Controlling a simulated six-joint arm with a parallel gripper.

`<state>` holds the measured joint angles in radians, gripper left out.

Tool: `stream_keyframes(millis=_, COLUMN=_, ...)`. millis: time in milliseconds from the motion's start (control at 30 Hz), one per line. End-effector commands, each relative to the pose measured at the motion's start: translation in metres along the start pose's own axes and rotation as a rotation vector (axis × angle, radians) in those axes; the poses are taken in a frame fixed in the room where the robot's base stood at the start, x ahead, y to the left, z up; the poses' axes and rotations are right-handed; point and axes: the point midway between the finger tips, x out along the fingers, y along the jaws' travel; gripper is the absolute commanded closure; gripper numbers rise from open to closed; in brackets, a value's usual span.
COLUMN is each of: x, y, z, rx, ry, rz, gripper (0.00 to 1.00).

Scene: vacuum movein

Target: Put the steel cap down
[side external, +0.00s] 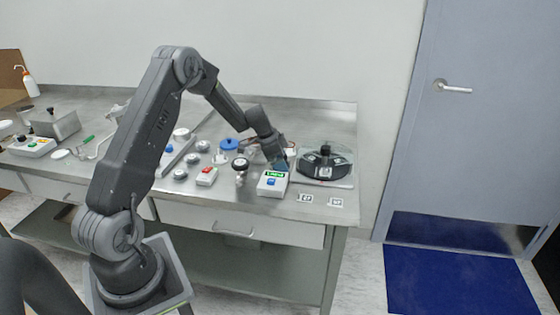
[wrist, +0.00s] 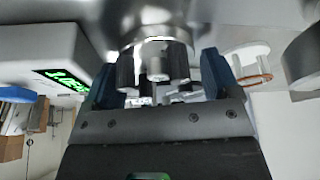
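The steel cap (wrist: 155,48) shows at the top centre of the wrist view, as a round shiny metal piece with dark ribbed sides and a small central stem. My gripper (wrist: 158,82) has its two blue fingers on either side of it, and they look closed on it. In the side view my gripper (side external: 281,163) is low over the bench, just behind the white box with a green display (side external: 272,184). The cap cannot be made out there, and the gap between its underside and the bench is hidden.
The display box also shows at left in the wrist view (wrist: 50,45). A dark chamber on a plate (side external: 325,165) stands close on the right. A black-knobbed steel part (side external: 240,165), a blue round piece (side external: 229,144) and a red-button box (side external: 206,176) stand to the left.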

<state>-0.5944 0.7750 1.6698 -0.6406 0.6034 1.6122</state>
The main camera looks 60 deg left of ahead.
Motion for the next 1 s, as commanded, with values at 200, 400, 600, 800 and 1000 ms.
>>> stream_keyframes(millis=200, x=-0.002, y=0.001, z=-0.001, rx=0.001, ry=0.0, rz=0.005, gripper=0.16)
stream_keyframes(millis=400, x=-0.029, y=0.0, z=-0.005, rx=0.0, ry=0.002, rz=0.001, gripper=0.16)
stream_keyframes(millis=600, x=-0.074, y=0.0, z=-0.005, rx=0.0, ry=0.001, rz=0.0, gripper=0.16)
stream_keyframes(millis=800, x=-0.111, y=0.0, z=-0.005, rx=0.0, ry=0.001, rz=0.001, gripper=0.16)
stream_keyframes(millis=1000, x=-0.129, y=0.001, z=-0.005, rx=0.0, ry=-0.001, rz=0.004, gripper=0.16)
